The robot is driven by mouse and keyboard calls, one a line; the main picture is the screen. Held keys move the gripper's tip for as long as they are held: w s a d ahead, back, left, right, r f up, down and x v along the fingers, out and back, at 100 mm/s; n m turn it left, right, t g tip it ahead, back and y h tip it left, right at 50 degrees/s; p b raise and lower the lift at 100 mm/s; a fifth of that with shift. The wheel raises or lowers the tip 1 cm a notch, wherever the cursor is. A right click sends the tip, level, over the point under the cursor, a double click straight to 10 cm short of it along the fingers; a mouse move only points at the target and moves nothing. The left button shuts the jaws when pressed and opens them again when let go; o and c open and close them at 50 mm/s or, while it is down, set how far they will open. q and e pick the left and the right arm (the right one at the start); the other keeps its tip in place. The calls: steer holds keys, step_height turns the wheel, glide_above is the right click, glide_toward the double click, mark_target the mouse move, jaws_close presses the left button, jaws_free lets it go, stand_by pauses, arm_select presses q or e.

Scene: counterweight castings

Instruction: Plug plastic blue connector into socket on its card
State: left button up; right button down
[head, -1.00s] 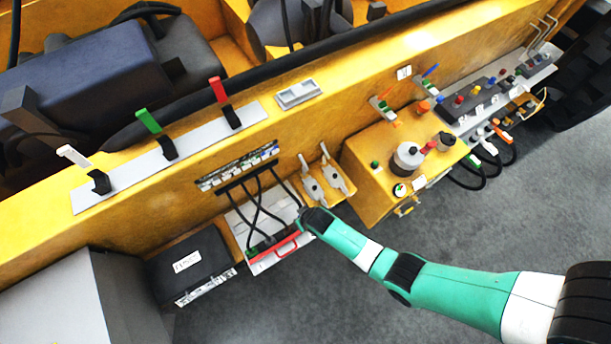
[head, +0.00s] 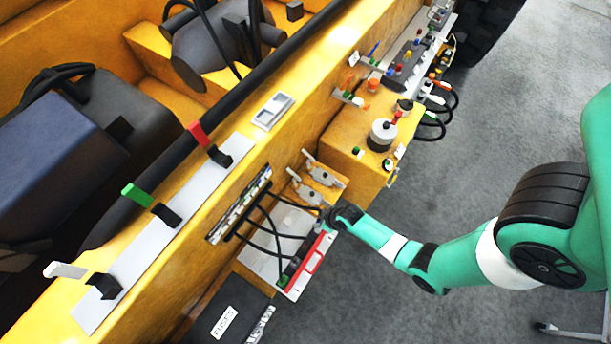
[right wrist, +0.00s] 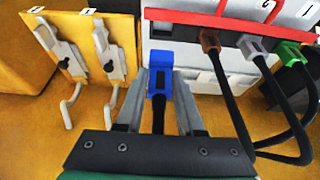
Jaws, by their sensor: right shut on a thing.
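In the right wrist view my right gripper (right wrist: 161,88) is shut on the blue connector (right wrist: 160,62), whose black cable runs back between the fingers. The connector points at the pale card face (right wrist: 180,45) under a red strip (right wrist: 190,18). A dark opening (right wrist: 160,29) shows just ahead of it; I cannot tell whether they touch. A brown connector (right wrist: 209,40), a grey one (right wrist: 250,45) and a green one (right wrist: 288,53) sit along the strip to the right. In the head view my right gripper (head: 327,222) is at the end of the red-edged card (head: 313,262). My left gripper is out of view.
Black cables (head: 268,225) loop from a label strip (head: 240,205) to the card. Two grey latches (head: 310,185) stand close by the gripper. A yellow box with knobs (head: 355,140) is behind it. A black fuse box (head: 230,318) lies in front. Grey floor is open at right.

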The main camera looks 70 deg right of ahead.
step_height(320, 180, down, 6)
steer(key=b, duration=0.5)
steer(key=shift+r, duration=0.1)
steer(key=shift+f+b, duration=1.3)
steer(key=shift+f, duration=0.15)
stand_by(1.6)
steer(key=c, duration=0.8)
jaws_free()
steer(key=shift+r, duration=0.1)
steer(key=o, duration=0.4)
steer(key=shift+a, duration=0.15)
steer(key=shift+c, duration=0.2)
steer(key=p+v, duration=0.6)
steer(key=v, duration=0.5)
steer(key=shift+s+r, duration=0.2)
steer(key=shift+r, duration=0.05)
